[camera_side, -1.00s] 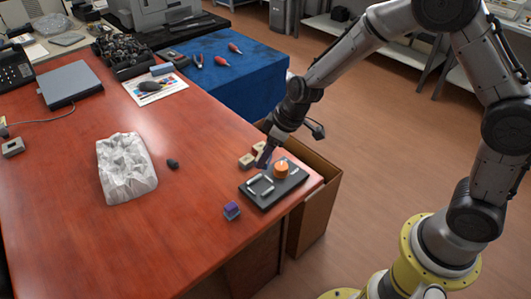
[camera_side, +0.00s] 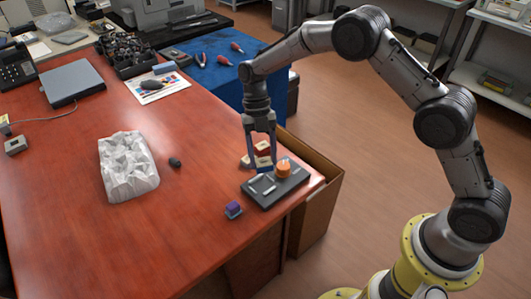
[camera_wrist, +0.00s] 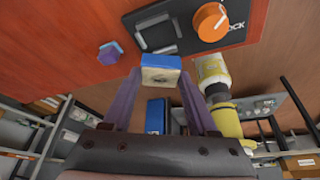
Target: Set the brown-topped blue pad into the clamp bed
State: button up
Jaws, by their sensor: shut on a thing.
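My gripper (camera_side: 261,165) points down by the back left edge of the clamp bed (camera_side: 292,187), a dark board with pale bars and an orange knob. In the wrist view my gripper (camera_wrist: 160,78) is shut on the blue pad (camera_wrist: 162,62). The pad's brownish-tan face points toward the camera, with a dark mark on it. The pad sits between the two long fingertips, apart from the bed's bars in that view. The clamp bed (camera_wrist: 185,48) shows at the top there. In the side view the fingers and nearby blocks make the pad hard to pick out.
A purple-topped blue block (camera_side: 233,210) stands left of the bed; it also shows in the wrist view (camera_wrist: 108,53). Tan blocks (camera_side: 246,162) sit behind the bed. A cardboard box (camera_side: 322,205) stands beyond the table edge.

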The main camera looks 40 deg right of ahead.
jog(key=n+h, duration=0.1)
jog(key=n, duration=0.1)
jog(key=n+h, duration=0.1)
jog(key=n, duration=0.2)
jog(key=shift+a+f, duration=0.1)
jog(key=shift+a, duration=0.3)
jog(key=shift+f, duration=2.55)
jog(key=shift+f, duration=0.9)
jog(key=o, duration=1.4)
jog(key=shift+r, duration=2.35)
jog(key=shift+d, duration=0.1)
